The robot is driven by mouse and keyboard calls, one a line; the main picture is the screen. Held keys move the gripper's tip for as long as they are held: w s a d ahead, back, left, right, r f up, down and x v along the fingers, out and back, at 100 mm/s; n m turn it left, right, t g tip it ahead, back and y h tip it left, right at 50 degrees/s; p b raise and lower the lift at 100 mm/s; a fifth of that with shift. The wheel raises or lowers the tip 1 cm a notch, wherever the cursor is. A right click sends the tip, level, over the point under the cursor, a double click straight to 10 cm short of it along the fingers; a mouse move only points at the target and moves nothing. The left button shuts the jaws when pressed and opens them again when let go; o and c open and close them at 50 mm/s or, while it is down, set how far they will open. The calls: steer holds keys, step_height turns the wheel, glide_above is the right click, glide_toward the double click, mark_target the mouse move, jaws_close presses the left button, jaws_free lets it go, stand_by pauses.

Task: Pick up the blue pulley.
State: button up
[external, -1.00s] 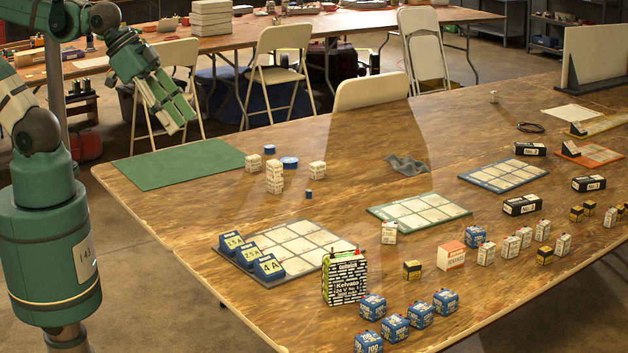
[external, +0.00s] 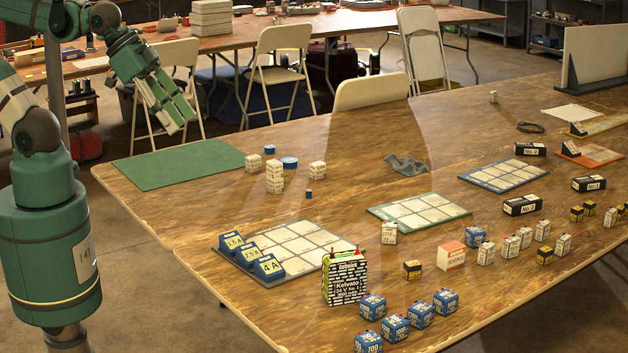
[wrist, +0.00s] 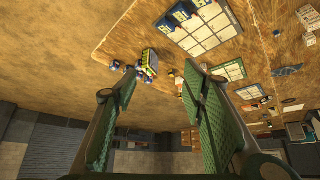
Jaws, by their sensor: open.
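My gripper (external: 178,112) hangs at the upper left in the external view, above and beyond the table's left edge, well apart from both pieces. In the wrist view its green fingers (wrist: 162,78) are spread with nothing between them. I cannot pick out the pulley in the wrist view.
White block stacks (external: 274,178) stand close to the blue pieces. A green mat (external: 180,161) lies bare at the table's left. A black-and-white battery box (external: 345,278), blue cubes (external: 421,314) and gridded trays (external: 419,212) occupy the front and right. A grey cloth (external: 407,165) lies farther back.

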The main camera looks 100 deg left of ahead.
steer(key=shift+c, duration=0.3)
steer(key=shift+c, duration=1.4)
steer(key=shift+w+a, duration=0.1)
steer(key=w+a+f+m+g+y+b, duration=0.1)
steer(key=w+a+f+m+g, duration=0.3)
steer(key=w+a, duration=0.7)
steer(key=w+a+f+m+b, duration=0.2)
steer(key=w+a+m, duration=0.55)
steer(key=a, duration=0.55)
steer(key=w+a+f+m+g, duration=0.1)
steer(key=a+f+m, duration=0.1)
steer(key=a+f, duration=0.5)
steer(key=w+a+f+m+g+b, duration=0.1)
steer(key=a+f+m, duration=0.2)
steer(key=a+f, duration=0.5)
steer(key=w+a+f+m+g+h+b, duration=0.1)
steer(key=w+a+f+m, duration=0.1)
steer(key=a+f, duration=0.6)
steer(key=shift+a+f+m, duration=0.1)
steer(key=shift+a+m, duration=0.55)
steer(key=shift+a, duration=2)
steer(key=shift+s+a+f, duration=0.15)
steer(key=shift+a+f, duration=0.1)
steer(key=shift+f, duration=0.05)
